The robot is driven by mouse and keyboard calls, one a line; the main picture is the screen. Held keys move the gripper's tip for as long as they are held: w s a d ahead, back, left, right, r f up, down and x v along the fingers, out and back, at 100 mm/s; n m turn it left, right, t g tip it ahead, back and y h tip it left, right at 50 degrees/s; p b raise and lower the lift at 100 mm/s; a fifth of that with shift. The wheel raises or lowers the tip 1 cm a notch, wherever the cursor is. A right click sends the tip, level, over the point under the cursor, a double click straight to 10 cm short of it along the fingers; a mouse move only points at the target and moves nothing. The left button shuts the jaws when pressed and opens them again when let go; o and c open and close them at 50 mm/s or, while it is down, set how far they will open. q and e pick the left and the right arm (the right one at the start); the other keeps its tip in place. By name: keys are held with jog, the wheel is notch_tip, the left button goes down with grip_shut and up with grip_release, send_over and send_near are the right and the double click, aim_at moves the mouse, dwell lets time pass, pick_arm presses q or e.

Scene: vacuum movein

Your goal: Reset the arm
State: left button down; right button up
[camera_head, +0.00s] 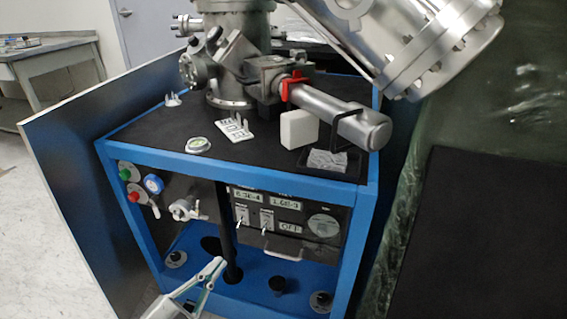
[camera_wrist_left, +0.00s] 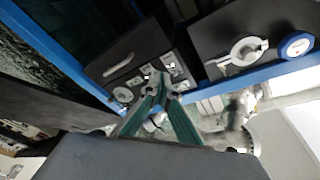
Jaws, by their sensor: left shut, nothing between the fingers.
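My left gripper (camera_head: 214,268) reaches in from the bottom of the head view. It is shut and empty, in front of the blue-framed vacuum cabinet (camera_head: 262,184). In the left wrist view, its green fingers (camera_wrist_left: 160,82) meet at the tips, with the switch panel (camera_wrist_left: 125,72) beyond them. I cannot tell whether it touches the cabinet. My right gripper does not show.
The cabinet's black top carries steel vacuum parts (camera_head: 230,60), a handled cylinder (camera_head: 345,117), a white block (camera_head: 298,129) and a tray (camera_head: 343,172). Knobs and a valve (camera_head: 185,208) stick out in front. White floor is free at left.

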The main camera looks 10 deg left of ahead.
pick_arm(q)
jog(key=s+r+n+g+y+p, duration=0.25)
jog(key=s+r+n+p, duration=0.25)
jog(key=s+r+p, duration=0.6)
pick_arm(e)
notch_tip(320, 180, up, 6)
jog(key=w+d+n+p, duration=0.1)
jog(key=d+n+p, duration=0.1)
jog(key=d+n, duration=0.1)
pick_arm(q)
jog(key=s+d+f+n+g+p, duration=0.1)
jog(key=s+d+f+g+p, duration=0.1)
jog(key=s, duration=0.4)
jog(key=s+d+f+n+g+p, duration=0.1)
jog(key=s+d+f+p, duration=0.1)
jog(key=s+p, duration=0.3)
jog(key=s+d+f+g+p, duration=0.1)
jog(key=s+f+g+p, duration=0.1)
jog(key=s, duration=0.6)
jog(key=shift+s+d+f+n+g+p, duration=0.4)
jog(key=shift+f+p, duration=0.2)
jog(key=shift+p, duration=0.3)
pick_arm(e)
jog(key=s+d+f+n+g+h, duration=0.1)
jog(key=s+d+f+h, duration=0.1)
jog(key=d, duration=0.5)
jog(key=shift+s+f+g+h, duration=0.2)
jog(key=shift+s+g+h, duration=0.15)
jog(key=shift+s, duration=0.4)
